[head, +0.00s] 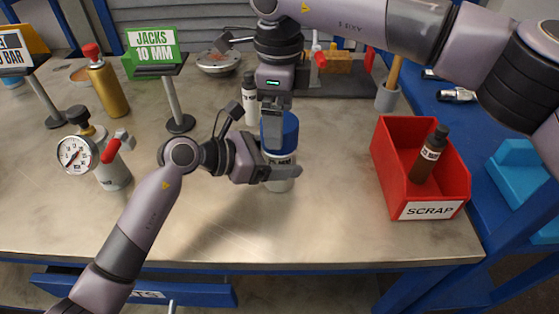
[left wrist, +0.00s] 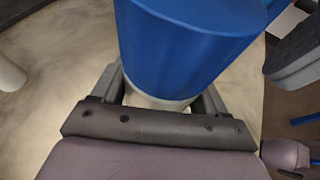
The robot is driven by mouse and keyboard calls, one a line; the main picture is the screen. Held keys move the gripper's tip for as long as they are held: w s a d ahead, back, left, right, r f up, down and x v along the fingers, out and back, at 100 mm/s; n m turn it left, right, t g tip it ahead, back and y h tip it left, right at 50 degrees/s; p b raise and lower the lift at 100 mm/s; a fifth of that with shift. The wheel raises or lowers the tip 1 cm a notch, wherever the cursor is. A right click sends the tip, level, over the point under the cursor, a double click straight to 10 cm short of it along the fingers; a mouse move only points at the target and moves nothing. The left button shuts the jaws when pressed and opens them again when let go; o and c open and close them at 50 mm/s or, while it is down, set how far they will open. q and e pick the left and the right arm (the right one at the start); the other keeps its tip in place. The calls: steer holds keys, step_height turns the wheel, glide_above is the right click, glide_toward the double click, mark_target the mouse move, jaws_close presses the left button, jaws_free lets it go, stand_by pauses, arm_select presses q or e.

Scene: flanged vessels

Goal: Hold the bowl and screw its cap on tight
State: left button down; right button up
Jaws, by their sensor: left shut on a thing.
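The bowl (head: 279,184) is a pale, upright vessel at the middle of the bench, with dark lettering. Its blue cap (head: 291,130) sits on top of it; the cap also fills the upper middle of the left wrist view (left wrist: 190,40). My left gripper (head: 281,173) comes in from the left and is shut on the bowl below the cap. In the left wrist view its fingers lie either side of the pale body (left wrist: 155,101). My right gripper (head: 275,118) points down from above, at the cap. Its fingers overlap the cap, and I cannot tell whether they grip it.
A red SCRAP bin (head: 389,160) holding a dark bottle (head: 430,154) stands to the right. A small dark-capped bottle (head: 249,98) is just behind the bowl. A pressure gauge (head: 76,154) and a green JACKS sign (head: 152,47) stand left. The front bench is clear.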

mark_target(279, 160)
steer(key=shift+r, duration=0.55)
steer(key=shift+c, duration=0.3)
steer(key=shift+r, duration=0.15)
steer(key=shift+r+n, duration=1)
steer(key=shift+r, duration=0.6)
steer(key=shift+f, duration=4.05)
